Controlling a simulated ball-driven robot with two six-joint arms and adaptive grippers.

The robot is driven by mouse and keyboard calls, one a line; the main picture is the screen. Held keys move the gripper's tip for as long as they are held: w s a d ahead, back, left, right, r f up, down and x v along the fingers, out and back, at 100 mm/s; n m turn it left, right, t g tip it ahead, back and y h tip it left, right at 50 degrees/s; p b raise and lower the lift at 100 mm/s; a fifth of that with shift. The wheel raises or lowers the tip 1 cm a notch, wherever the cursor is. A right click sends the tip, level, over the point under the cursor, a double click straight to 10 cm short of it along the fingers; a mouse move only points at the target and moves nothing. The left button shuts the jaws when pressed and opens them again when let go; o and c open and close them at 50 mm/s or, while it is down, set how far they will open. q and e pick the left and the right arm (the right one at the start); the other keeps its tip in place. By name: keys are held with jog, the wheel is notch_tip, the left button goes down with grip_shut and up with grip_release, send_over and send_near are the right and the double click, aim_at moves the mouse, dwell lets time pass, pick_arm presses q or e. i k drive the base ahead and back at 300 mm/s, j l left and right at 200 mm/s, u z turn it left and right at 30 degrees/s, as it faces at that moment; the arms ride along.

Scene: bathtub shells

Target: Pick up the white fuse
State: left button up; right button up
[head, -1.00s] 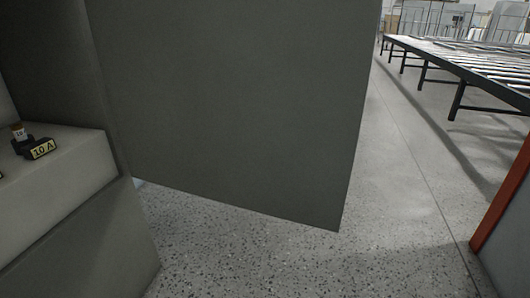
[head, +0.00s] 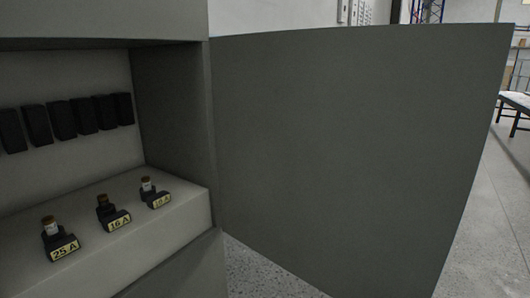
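Three small fuses stand upright in black holders on a grey ledge (head: 150,222) inside the open cabinet, at the left. The fuse at the 25 A label (head: 50,227) has a white body and a brownish top. The fuse at the 16 A label (head: 103,204) looks brown and dark. The fuse at the 10 A label (head: 147,185), farthest back, looks pale or white with a brown top; it is small, so its exact colours are hard to tell. Neither of my grippers is in view.
A row of several black blocks (head: 62,121) is on the cabinet's back wall above the ledge. A large grey door panel (head: 350,150) stands open to the right of the cabinet. Speckled floor (head: 490,220) and a table-like frame (head: 515,103) show at the far right.

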aim_at(49, 223)
jog(key=l+u, duration=0.15)
jog(key=u, duration=0.6)
jog(key=l+u, duration=0.35)
jog(key=l, duration=0.2)
jog(key=l+u, duration=0.35)
jog(key=l, duration=0.2)
jog(key=k+l+u, duration=0.15)
jog(key=l+u, duration=0.15)
jog(key=l, duration=0.25)
jog(key=k+l, duration=0.1)
jog(key=l, duration=0.35)
jog(key=k+l, duration=0.1)
jog(key=l, duration=0.3)
jog(key=k+l+u, duration=0.1)
jog(key=l, duration=0.35)
jog(key=k+l, duration=0.1)
jog(key=l, duration=0.35)
jog(key=i, duration=0.35)
jog(key=j, duration=1.5)
jog(key=k, duration=0.1)
